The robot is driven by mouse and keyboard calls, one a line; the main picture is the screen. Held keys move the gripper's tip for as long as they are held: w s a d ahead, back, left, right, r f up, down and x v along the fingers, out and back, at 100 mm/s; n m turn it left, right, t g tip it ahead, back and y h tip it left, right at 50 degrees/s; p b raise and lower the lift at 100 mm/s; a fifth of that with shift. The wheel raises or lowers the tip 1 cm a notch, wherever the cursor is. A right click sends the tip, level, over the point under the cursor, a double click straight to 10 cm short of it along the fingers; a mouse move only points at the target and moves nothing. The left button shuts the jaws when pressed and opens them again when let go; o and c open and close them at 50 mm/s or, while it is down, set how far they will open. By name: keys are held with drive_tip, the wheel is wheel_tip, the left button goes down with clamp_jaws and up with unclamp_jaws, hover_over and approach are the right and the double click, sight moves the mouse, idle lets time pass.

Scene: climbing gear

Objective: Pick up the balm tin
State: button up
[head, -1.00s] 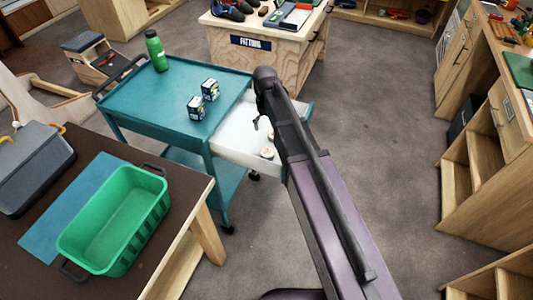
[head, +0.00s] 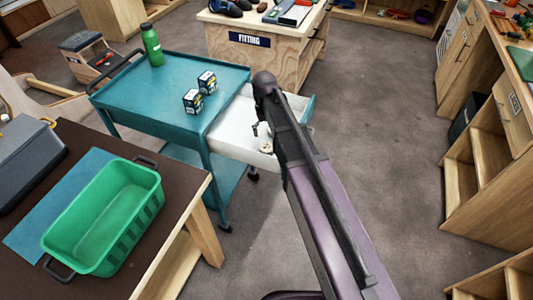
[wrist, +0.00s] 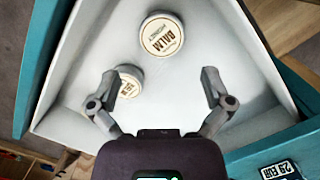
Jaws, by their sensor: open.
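Two round, cream-lidded balm tins lie in the white-lined open drawer (head: 232,143) of the teal cart. In the wrist view one tin (wrist: 162,36) lies ahead of my gripper, its lid reading "BALM". The other tin (wrist: 128,80) is nearer, beside the left finger, which partly overlaps it. My gripper (wrist: 160,82) is open and empty above the drawer, its fingers wide apart. In the head view one tin (head: 266,147) shows just below the gripper (head: 258,129); my arm hides part of the drawer.
The drawer walls rise around the tins. Two small printed boxes (head: 193,100) and a green bottle (head: 152,46) stand on the cart top (head: 150,90). A green crate (head: 105,215) sits on a dark table at lower left. The floor on the right is clear.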

sight(267, 146)
drive_tip(key=shift+s+d+f+b, duration=0.1)
drive_tip(key=shift+s+f+b, duration=0.05)
drive_tip(key=shift+f+b, duration=1.3)
drive_tip(key=shift+f, duration=0.25)
drive_tip(key=shift+s+f+b, duration=0.2)
drive_tip(key=shift+f+b, duration=2.25)
drive_tip(key=shift+f, duration=0.05)
drive_tip(key=c, duration=1)
drive_tip(key=shift+o, duration=0.2)
drive_tip(key=shift+r, duration=0.25)
wheel_tip(267, 146, up, 10)
drive_tip(key=p, duration=1)
drive_tip(key=shift+f, duration=0.2)
